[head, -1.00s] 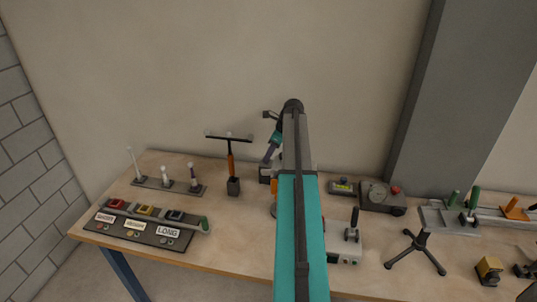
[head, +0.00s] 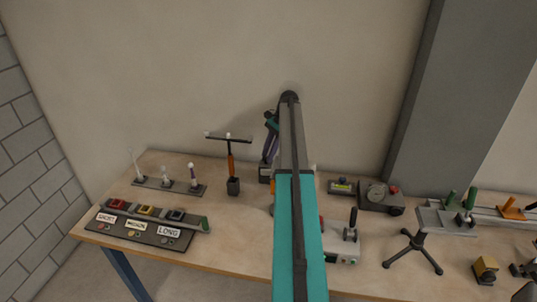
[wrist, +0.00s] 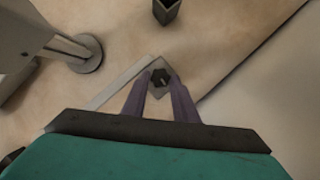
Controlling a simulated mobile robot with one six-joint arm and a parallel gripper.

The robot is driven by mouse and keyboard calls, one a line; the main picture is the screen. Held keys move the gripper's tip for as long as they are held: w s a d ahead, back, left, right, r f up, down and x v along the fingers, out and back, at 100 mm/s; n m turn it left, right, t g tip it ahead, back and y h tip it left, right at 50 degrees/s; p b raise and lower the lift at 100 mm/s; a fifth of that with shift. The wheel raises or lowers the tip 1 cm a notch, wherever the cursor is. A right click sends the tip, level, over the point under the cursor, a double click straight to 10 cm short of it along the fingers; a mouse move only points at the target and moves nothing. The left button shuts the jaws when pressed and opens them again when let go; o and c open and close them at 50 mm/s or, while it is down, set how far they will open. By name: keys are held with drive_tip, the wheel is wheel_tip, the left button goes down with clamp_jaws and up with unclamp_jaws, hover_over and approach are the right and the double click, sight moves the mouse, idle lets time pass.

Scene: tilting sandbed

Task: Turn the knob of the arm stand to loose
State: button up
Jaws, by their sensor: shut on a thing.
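The knob (wrist: 160,77) is dark and six-sided and sits on a small pale square top (wrist: 152,92) in the wrist view. My gripper (wrist: 160,80) has two purple fingers, shut on the knob from both sides. In the head view, my gripper (head: 268,158) points down over a dark block (head: 265,174) at the back of the bench. My arm's teal and grey links hide part of that area. The knob is too small to make out in the head view, and I cannot read its setting.
A T-shaped stand with an orange shaft (head: 231,163) stands close on the left. A tripod stand (head: 413,250) and a grey device (head: 381,197) are right of my arm.

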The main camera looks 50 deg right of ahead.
drive_tip(key=shift+a+f+n+g, duration=0.15)
drive_tip(key=shift+n+g, duration=0.15)
drive_tip(key=shift+n, duration=0.2)
drive_tip(key=o, duration=1.1)
drive_tip(key=shift+c, duration=0.2)
drive_tip(key=shift+r, duration=0.2)
